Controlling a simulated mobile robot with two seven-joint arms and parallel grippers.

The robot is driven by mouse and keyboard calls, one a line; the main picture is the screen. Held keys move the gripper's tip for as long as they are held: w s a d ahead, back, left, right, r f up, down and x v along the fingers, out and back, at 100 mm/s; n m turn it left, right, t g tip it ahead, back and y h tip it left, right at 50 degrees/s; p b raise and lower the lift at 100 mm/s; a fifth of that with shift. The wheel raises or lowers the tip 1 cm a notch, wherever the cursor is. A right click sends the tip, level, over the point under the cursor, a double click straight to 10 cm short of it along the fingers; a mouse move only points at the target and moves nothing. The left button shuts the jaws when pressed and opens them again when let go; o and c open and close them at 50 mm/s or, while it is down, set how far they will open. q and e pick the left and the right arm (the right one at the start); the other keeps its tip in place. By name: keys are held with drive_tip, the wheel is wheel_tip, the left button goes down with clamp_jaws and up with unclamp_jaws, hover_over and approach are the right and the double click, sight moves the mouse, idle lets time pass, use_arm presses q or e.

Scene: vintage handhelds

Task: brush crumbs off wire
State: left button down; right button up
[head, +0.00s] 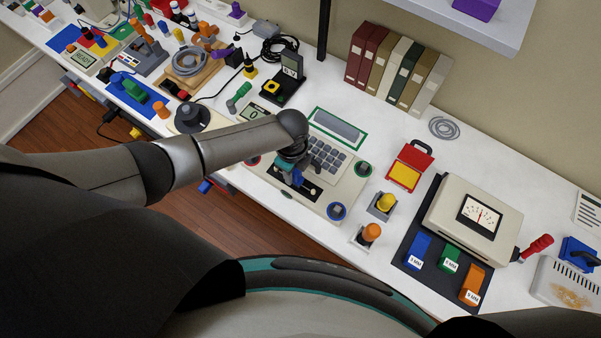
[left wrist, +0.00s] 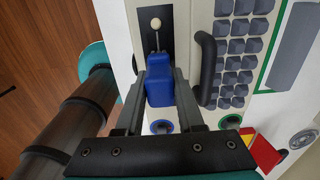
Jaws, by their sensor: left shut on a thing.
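I cannot make out a separate wire there. My left gripper (head: 294,171) is far to the left, over the black panel of a beige keypad console (head: 340,199). In the left wrist view its fingers (left wrist: 160,79) are shut on a blue block (left wrist: 159,92) on that panel. My right gripper is not in view.
A beige meter (head: 478,213) stands on a dark mat with blue, green and orange blocks. An open red-and-yellow case (head: 407,170), yellow and orange knobs, and binders (head: 396,68) are nearby. A shelf overhangs the back right. A coiled grey cable (head: 444,128) lies behind.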

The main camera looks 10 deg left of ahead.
use_arm(q)
drive_tip(key=shift+w+a, duration=0.15)
drive_tip(key=shift+a, duration=0.45)
drive_tip(key=shift+w+a, duration=0.15)
drive_tip(key=shift+a, duration=0.45)
drive_tip(key=shift+d, duration=0.2)
drive_tip(key=shift+s+d+r+p, duration=0.1)
drive_tip(key=shift+s+d+p, duration=0.1)
drive_tip(key=shift+d, duration=0.35)
drive_tip(key=shift+s+d+r+p, duration=0.1)
drive_tip(key=shift+s+d+p, duration=0.05)
drive_tip(key=shift+d, duration=0.4)
drive_tip(key=shift+f, duration=0.1)
wheel_tip(320, 180, up, 6)
drive_tip(key=p, duration=0.6)
